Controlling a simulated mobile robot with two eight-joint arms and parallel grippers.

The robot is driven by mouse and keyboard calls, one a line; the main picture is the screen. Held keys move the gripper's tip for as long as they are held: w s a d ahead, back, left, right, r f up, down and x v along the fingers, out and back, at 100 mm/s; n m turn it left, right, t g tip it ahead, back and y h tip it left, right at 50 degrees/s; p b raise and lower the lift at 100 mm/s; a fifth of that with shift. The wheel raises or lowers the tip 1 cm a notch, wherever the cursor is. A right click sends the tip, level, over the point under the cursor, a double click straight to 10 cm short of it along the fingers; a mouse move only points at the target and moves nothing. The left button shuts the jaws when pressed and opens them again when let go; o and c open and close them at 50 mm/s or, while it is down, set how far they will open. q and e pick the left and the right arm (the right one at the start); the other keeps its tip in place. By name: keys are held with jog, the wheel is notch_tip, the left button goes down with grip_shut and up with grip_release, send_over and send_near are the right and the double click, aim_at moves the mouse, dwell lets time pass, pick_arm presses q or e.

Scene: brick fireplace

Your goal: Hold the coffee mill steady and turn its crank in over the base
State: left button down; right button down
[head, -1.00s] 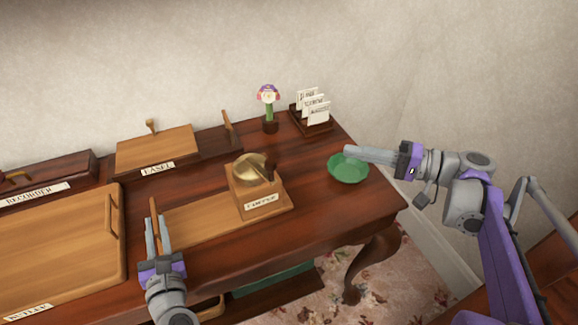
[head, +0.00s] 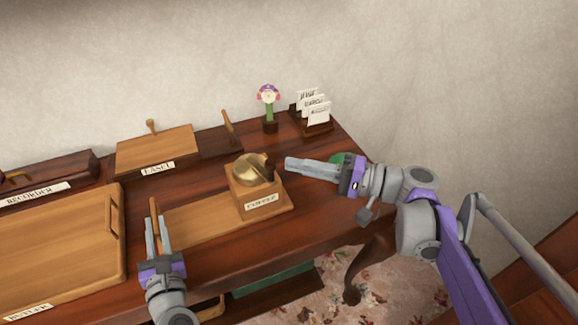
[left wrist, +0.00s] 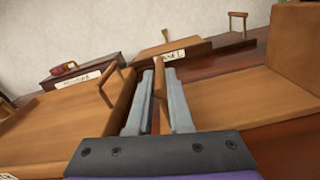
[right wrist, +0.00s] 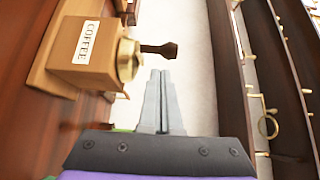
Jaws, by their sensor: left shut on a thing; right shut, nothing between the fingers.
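The coffee mill (head: 256,200) is a wooden box with a COFFEE label and a brass bowl top (head: 250,169). It stands at the right end of a flat wooden base board (head: 195,222). Its crank ends in a dark knob (right wrist: 160,50) that juts out on the right side of the bowl. My left gripper (head: 157,222) is shut on the upright wooden handle (head: 153,208) at the board's left end, also seen in the left wrist view (left wrist: 156,92). My right gripper (head: 289,163) is shut and empty, its tips just right of the knob; contact cannot be told.
A green dish (head: 339,158) is partly hidden behind my right gripper. A flower figure (head: 269,108) and card rack (head: 313,115) stand at the back. The easel (head: 155,148) lies behind the board, and a large tray (head: 60,240) lies at left. The table's front right edge is near.

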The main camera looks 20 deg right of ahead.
aim_at(270, 174)
jog(key=shift+a, duration=0.6)
jog(key=shift+s+a, duration=0.1)
jog(key=shift+s, duration=0.05)
jog(key=shift+s+a+m+t+h, duration=0.1)
jog(key=shift+a+m+t+h, duration=0.15)
jog(key=shift+m+t+h, duration=0.05)
jog(key=shift+s+a+t, duration=0.1)
jog(key=shift+a+t, duration=0.05)
jog(key=shift+t, duration=0.15)
jog(key=shift+s+a+m+t+h, duration=0.35)
jog(key=shift+a+m+t+h, duration=0.15)
jog(key=shift+a+m+h, duration=0.15)
jog(key=shift+s+a+m+t+h, duration=0.3)
jog(key=shift+a+m+t+h, duration=0.25)
jog(key=shift+h, duration=0.2)
jog(key=w+a, duration=0.1)
jog(key=a, duration=0.8)
jog(key=shift+w+a, duration=0.25)
jog(key=shift+w, duration=0.05)
